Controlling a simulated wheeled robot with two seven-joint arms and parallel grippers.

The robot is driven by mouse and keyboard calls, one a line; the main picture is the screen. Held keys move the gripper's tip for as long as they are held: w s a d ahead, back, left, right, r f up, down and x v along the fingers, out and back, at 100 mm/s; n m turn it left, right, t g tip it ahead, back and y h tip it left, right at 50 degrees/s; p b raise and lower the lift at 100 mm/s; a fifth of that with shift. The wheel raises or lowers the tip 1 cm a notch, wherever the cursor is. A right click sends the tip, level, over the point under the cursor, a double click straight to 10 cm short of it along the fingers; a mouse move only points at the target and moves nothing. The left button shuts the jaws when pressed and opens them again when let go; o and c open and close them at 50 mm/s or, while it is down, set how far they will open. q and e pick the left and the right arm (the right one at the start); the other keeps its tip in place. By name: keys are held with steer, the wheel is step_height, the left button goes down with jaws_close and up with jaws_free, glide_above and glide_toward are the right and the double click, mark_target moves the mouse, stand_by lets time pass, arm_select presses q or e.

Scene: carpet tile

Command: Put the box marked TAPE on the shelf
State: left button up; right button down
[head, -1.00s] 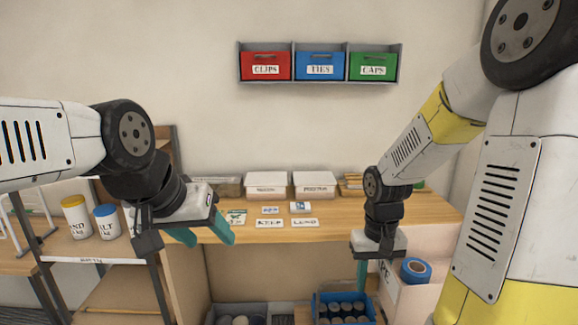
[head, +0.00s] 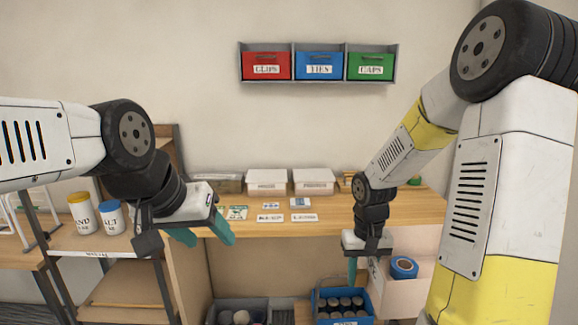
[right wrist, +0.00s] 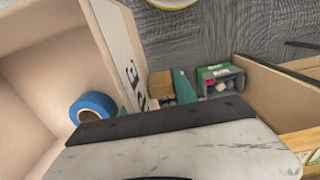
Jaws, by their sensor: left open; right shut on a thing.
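The box marked TAPE is the open pale pink box (head: 412,295) at the lower right, holding a roll of blue tape (head: 404,267). Its lettered side is mostly hidden in the head view. The right wrist view shows its inside (right wrist: 35,80) and a large letter E on that side. My right gripper (head: 357,268) is shut on the box's left wall; one teal finger shows outside it. My left gripper (head: 208,236) is open and empty near the bench's left end. A shelf unit (head: 120,246) at the left has jars on its upper board and free room on its lower board (head: 125,296).
The wooden bench (head: 320,228) carries white boxes (head: 267,181) and small cards. A blue crate (head: 342,319) and a grey bin (head: 238,305) stand below it. A wall rack (head: 318,82) holds red, blue and green bins.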

steer(key=w+a+f, duration=0.2)
steer(key=w+f, duration=0.4)
steer(key=shift+w+a, duration=0.2)
steer(key=shift+a, duration=0.05)
stand_by(0.3)
